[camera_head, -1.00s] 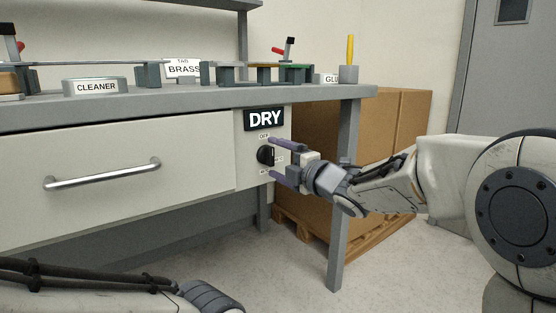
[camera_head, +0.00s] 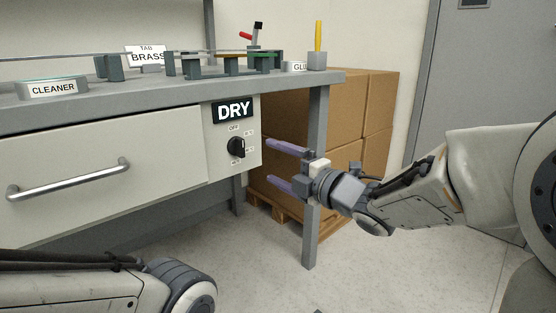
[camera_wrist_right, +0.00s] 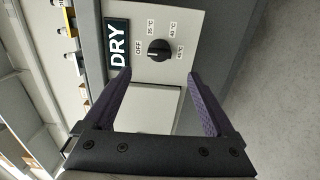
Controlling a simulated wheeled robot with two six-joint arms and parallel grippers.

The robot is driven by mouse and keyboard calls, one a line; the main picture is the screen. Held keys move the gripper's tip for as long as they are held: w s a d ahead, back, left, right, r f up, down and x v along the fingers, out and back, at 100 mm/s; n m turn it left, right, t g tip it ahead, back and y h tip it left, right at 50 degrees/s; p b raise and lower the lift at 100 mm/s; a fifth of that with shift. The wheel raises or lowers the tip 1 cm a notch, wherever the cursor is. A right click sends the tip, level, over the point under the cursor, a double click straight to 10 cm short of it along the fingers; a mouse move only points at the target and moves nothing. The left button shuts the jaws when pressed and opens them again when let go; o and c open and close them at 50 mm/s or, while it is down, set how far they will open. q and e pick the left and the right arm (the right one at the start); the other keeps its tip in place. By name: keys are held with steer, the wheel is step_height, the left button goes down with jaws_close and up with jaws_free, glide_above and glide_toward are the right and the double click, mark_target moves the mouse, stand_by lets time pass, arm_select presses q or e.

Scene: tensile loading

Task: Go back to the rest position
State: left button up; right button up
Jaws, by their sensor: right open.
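My right gripper (camera_head: 288,167) is open and empty, its two purple fingers apart. It hangs in the air to the right of the black dial (camera_head: 236,147), clear of it. The dial sits on the white panel under the DRY sign (camera_head: 233,110), with temperature marks around it. In the right wrist view the dial (camera_wrist_right: 159,50) lies beyond and between the open fingertips (camera_wrist_right: 160,75), its pointer towards the OFF mark. My left arm shows at the bottom left of the head view; its gripper is out of the picture.
The bench (camera_head: 150,107) carries a cleaner container (camera_head: 54,88), a brass tab label (camera_head: 146,57), fixtures and a yellow-handled item (camera_head: 318,40). A drawer handle (camera_head: 68,179) sticks out in front. Cardboard boxes (camera_head: 350,110) stand behind the bench leg (camera_head: 317,190). The floor at right is clear.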

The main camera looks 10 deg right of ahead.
steer(key=s+a+f+m+g+h+p, duration=0.15)
steer(key=s+m+g+h+p, duration=0.5)
steer(key=s, duration=0.85)
steer(key=s+a+f+m+g+h+p, duration=0.1)
steer(key=s+f+m+g+h+p, duration=0.2)
steer(key=s+m+g+p, duration=0.75)
steer(key=s+r+t+p, duration=0.1)
steer(key=s+r+p, duration=0.1)
steer(key=r+p, duration=1.6)
steer(key=s+r+m+t+p, duration=0.1)
steer(key=s+r+p, duration=0.2)
steer(key=r+p, duration=1.6)
steer(key=shift+s+d+p, duration=0.25)
steer(key=shift+d+p, duration=0.05)
steer(key=shift+r, duration=0.1)
